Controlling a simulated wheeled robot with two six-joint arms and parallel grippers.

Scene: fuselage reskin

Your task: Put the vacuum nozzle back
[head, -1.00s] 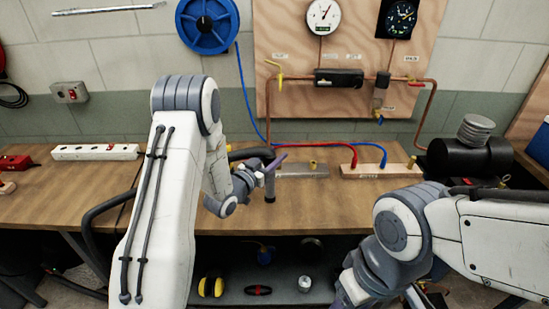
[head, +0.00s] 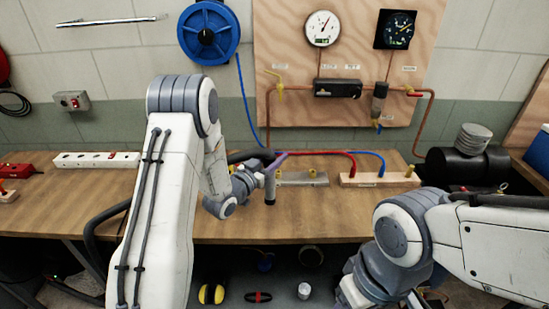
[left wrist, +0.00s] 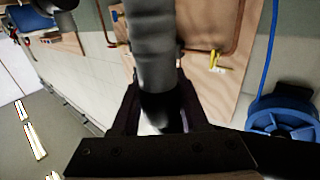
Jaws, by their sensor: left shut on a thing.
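The vacuum nozzle, a dark grey tube (head: 270,188), hangs roughly upright in front of the workbench (head: 330,215) in the head view. My left gripper (head: 266,170) is shut on it near its upper part. A black hose runs behind my left arm. In the left wrist view the grey ribbed tube (left wrist: 152,50) runs up between the dark fingers of my left gripper (left wrist: 155,105). My right arm is at the lower right of the head view; its gripper is below the picture edge. No nozzle holder can be made out.
A metal block (head: 302,178) and a wooden block (head: 378,180) with red and blue hoses lie on the bench. A white power strip (head: 97,160) is at left, a black cylinder (head: 470,164) at right. A blue reel (head: 209,33) hangs on the wall. The bench's front middle is clear.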

